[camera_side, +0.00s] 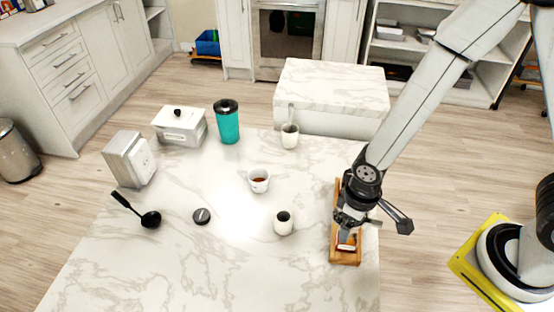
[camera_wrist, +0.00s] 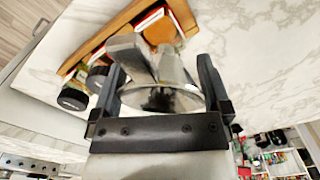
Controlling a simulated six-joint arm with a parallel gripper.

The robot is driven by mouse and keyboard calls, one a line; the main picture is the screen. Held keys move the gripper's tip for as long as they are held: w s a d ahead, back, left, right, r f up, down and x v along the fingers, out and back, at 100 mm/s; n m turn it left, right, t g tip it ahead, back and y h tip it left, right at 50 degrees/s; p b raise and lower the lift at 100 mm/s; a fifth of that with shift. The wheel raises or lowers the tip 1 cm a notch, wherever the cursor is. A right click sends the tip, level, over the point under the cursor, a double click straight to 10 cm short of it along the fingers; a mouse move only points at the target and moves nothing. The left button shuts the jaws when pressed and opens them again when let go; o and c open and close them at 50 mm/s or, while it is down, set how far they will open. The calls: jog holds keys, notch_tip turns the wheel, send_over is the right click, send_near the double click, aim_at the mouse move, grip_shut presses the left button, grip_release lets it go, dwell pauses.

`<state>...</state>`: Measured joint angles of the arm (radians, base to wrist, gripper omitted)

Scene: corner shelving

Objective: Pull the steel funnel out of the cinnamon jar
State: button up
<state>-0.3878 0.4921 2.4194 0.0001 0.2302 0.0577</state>
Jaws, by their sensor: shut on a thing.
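My gripper (camera_wrist: 161,70) is shut on the steel funnel (camera_wrist: 172,72), with one finger on each side of it in the wrist view. The funnel is shiny grey, its wide round mouth toward the camera and its narrow end toward the cinnamon jar (camera_wrist: 158,33). The jar shows brown-orange and sits in a wooden rack (camera_wrist: 112,28). The funnel hides where its spout meets the jar, so I cannot tell how deep it is. In the side view my gripper (camera_side: 349,216) is over the wooden rack (camera_side: 346,258) at the counter's right edge; the funnel is not clear there.
Black-lidded jars (camera_wrist: 76,96) stand in the rack beside the cinnamon jar. A cup of red-brown contents (camera_side: 259,183), a dark disc (camera_side: 202,216) and a black ladle (camera_side: 150,219) lie farther left. The front counter is clear.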

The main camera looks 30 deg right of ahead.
jog(key=shift+r, duration=0.25)
jog(key=shift+r, duration=0.4)
jog(key=shift+r, duration=1)
jog(key=shift+r, duration=1.05)
jog(key=shift+r, duration=0.15)
